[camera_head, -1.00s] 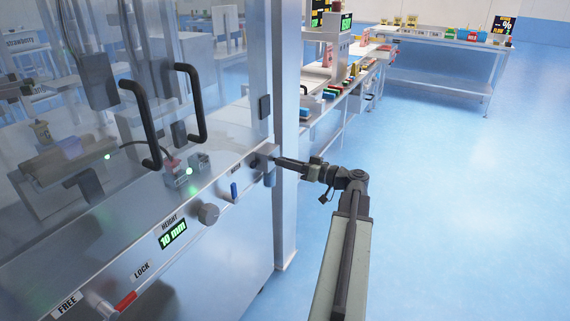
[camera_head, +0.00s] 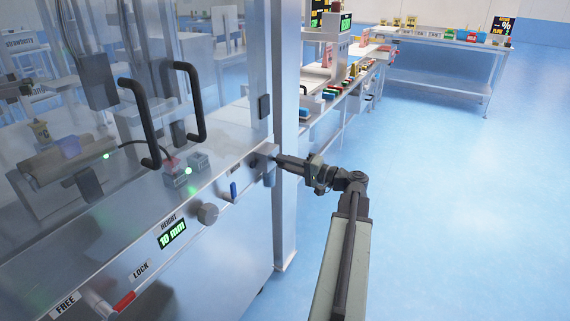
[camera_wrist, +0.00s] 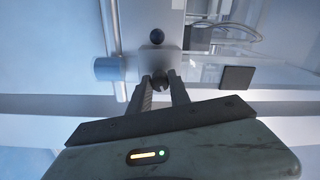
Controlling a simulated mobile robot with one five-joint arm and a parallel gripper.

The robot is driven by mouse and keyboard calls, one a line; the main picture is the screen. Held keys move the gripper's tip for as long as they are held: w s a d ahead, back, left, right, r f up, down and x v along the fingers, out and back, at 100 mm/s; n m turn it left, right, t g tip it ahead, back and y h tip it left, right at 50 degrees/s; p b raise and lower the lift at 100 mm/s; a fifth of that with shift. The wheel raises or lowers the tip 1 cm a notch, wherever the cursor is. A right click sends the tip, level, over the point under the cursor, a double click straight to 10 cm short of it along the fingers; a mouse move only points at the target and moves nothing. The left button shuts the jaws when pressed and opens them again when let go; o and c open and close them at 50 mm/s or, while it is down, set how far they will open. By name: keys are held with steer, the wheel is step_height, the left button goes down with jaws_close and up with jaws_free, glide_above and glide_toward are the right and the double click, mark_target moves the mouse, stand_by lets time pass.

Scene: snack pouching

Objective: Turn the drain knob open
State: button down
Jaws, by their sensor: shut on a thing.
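My gripper (camera_head: 277,160) is at the grey metal block (camera_head: 264,166) on the machine's front right corner. In the wrist view, the two fingers (camera_wrist: 161,88) are shut on a small dark knob (camera_wrist: 160,76) on that block; I take it for the drain knob. The fingers hide most of it, and its turn position cannot be read. A black ball-shaped piece (camera_wrist: 157,36) sits beyond it, and a grey-blue cylinder (camera_wrist: 108,68) sticks out to the left. No drain label is readable.
The machine front carries a blue lever (camera_head: 233,190), a round grey knob (camera_head: 208,213), a HEIGHT display reading 10 mm (camera_head: 172,234) and a red-ended handle (camera_head: 124,301). A metal post (camera_head: 286,200) stands close beside my gripper. The floor to the right (camera_head: 460,220) is clear.

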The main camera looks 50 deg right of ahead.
steer(key=shift+m, duration=2.4)
steer(key=c, duration=1.2)
jaws_free()
steer(key=v, duration=0.7)
steer(key=shift+s, duration=0.4)
steer(key=shift+d+f, duration=0.1)
